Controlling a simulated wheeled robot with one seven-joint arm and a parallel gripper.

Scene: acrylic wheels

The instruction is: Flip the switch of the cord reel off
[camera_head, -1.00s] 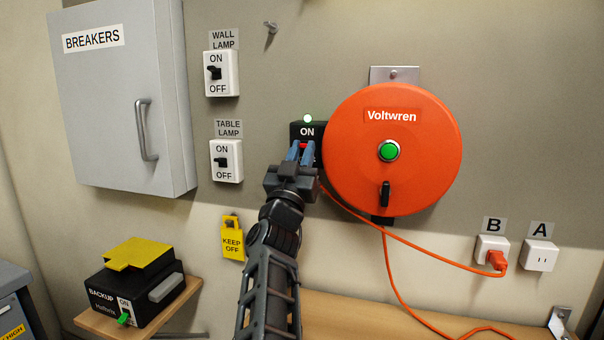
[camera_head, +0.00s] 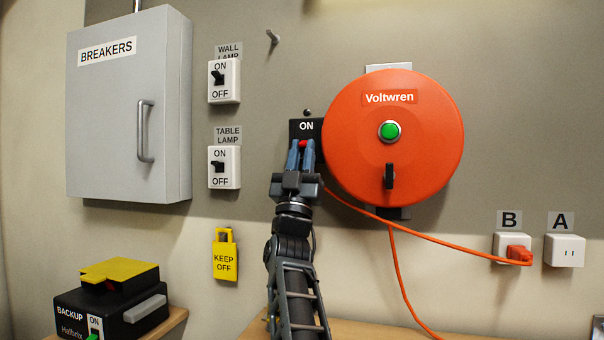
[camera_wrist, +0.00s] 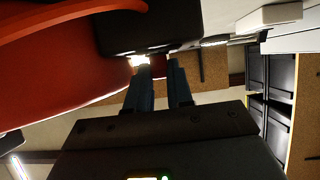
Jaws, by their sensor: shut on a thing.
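The orange Voltwren cord reel (camera_head: 432,150) hangs on the wall. It has a green round button and a black crank. At its left is a black switch box (camera_head: 306,127) marked ON, with an unlit lamp (camera_head: 307,112) on top. My gripper (camera_head: 301,147) reaches it from below, shut on the small red switch lever (camera_head: 303,143), which shows between the blue fingers. The lower part of the box is hidden behind the fingers. In the wrist view the fingers (camera_wrist: 160,72) meet the black box (camera_wrist: 145,30) beside the orange reel (camera_wrist: 50,75).
Wall lamp (camera_head: 231,80) and table lamp (camera_head: 229,167) switches, a yellow KEEP OFF tag (camera_head: 225,258) and the breaker cabinet (camera_head: 110,120) are to the left. A backup unit (camera_head: 110,305) sits lower left. The orange cord (camera_head: 440,241) runs to outlet B (camera_head: 507,243).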

